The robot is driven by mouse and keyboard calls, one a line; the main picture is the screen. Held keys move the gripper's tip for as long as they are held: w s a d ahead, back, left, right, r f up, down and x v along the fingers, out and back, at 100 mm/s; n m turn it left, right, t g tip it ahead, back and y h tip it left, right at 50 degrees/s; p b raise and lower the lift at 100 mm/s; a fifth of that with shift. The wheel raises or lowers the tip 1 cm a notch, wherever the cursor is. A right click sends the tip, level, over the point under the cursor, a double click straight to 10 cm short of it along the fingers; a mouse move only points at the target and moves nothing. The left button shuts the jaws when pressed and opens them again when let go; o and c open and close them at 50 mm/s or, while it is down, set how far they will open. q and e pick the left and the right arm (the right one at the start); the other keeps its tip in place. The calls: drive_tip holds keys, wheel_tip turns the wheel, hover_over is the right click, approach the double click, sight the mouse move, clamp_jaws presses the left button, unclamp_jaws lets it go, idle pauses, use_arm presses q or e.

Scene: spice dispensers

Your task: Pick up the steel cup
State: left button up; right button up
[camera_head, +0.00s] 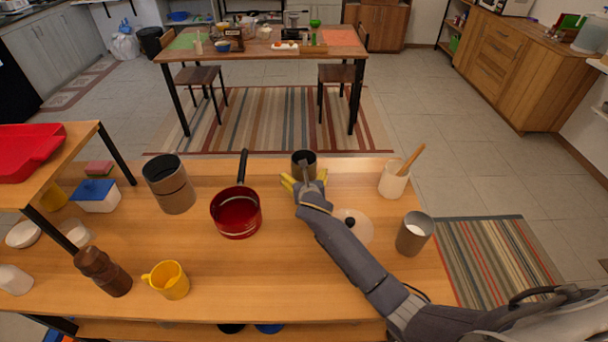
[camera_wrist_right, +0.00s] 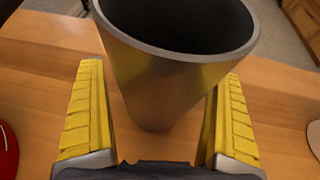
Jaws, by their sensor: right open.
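A steel cup (camera_head: 303,160) with a dark inside stands upright near the far edge of the wooden table. It fills the middle of the right wrist view (camera_wrist_right: 165,75), its rim cut off at the top. My right gripper (camera_head: 304,179) is open at the near side of this cup. Its yellow fingers lie to the left and right of the cup in the wrist view, with wood showing between them and its lower part. Another grey metal cup (camera_head: 413,234) with something white in it stands at the right of the table. My left gripper is not in view.
A red saucepan (camera_head: 236,213) and a brown canister (camera_head: 170,185) stand left of the cup. A white crock (camera_head: 393,181) with a wooden utensil and a pale lid (camera_head: 352,222) are to the right. A yellow mug (camera_head: 168,281) and pepper mill (camera_head: 102,271) stand front left.

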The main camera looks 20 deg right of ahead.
drive_tip(key=shift+c, duration=0.2)
drive_tip(key=c, duration=1.5)
drive_tip(key=shift+o, duration=0.2)
drive_tip(key=shift+r, duration=0.2)
